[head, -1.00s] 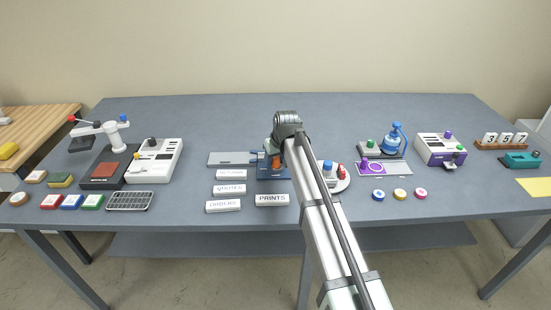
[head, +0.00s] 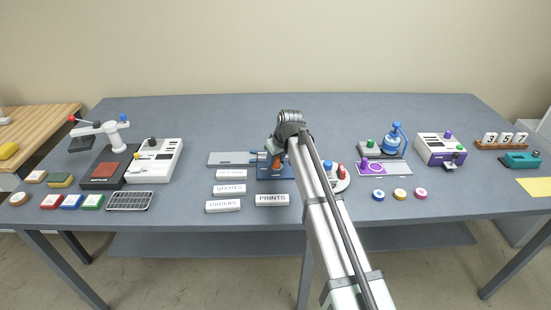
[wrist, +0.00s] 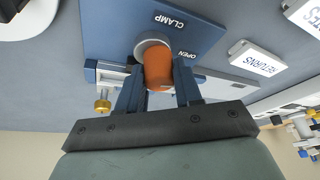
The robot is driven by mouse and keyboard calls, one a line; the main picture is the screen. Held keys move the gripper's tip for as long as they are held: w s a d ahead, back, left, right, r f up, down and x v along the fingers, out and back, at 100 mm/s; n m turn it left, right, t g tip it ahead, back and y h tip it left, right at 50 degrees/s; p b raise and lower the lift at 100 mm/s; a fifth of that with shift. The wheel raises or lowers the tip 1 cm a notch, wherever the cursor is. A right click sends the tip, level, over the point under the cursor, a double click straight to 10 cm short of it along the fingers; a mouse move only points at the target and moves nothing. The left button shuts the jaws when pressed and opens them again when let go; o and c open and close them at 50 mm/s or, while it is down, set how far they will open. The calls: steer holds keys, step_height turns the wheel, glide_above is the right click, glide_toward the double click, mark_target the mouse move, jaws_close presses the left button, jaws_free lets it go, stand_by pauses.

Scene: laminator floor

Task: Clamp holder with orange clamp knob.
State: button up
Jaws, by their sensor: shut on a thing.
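The clamp holder (wrist: 115,25) is a blue block with a plate marked CLAMP and OPEN, seen upside down in the wrist view. In the head view, the holder (head: 275,173) is at the middle of the table, partly behind my arm. The orange clamp knob (wrist: 158,66) stands in a grey round collar, between the two fingers of my gripper (wrist: 158,88). My gripper is shut on it. In the head view, the knob (head: 279,160) shows only in part and my fingertips are hard to make out. Which label the knob points to is unclear.
A grey plate (head: 228,158) lies left of the holder. White label blocks, among them PRINTS (head: 271,199) and QUOTES (head: 229,189), lie in front and left. A round white tray (head: 342,181) stands close on the right. The table behind the holder is clear.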

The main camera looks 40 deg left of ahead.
steer(key=n+g, duration=0.1)
steer(key=n, duration=0.3)
steer(key=shift+w+n+g, duration=0.1)
steer(key=shift+n+g, duration=0.2)
steer(key=shift+g, duration=0.1)
steer(key=n+g, duration=0.1)
steer(key=n, duration=0.2)
steer(key=shift+n, duration=0.3)
steer(key=n+g+h, duration=0.1)
steer(key=n, duration=0.3)
steer(key=shift+g, duration=0.4)
steer(key=shift+n+h, duration=0.7)
steer(key=shift+n, duration=1.1)
steer(key=shift+g, duration=0.3)
steer(key=o, duration=1)
steer(key=shift+o, duration=0.2)
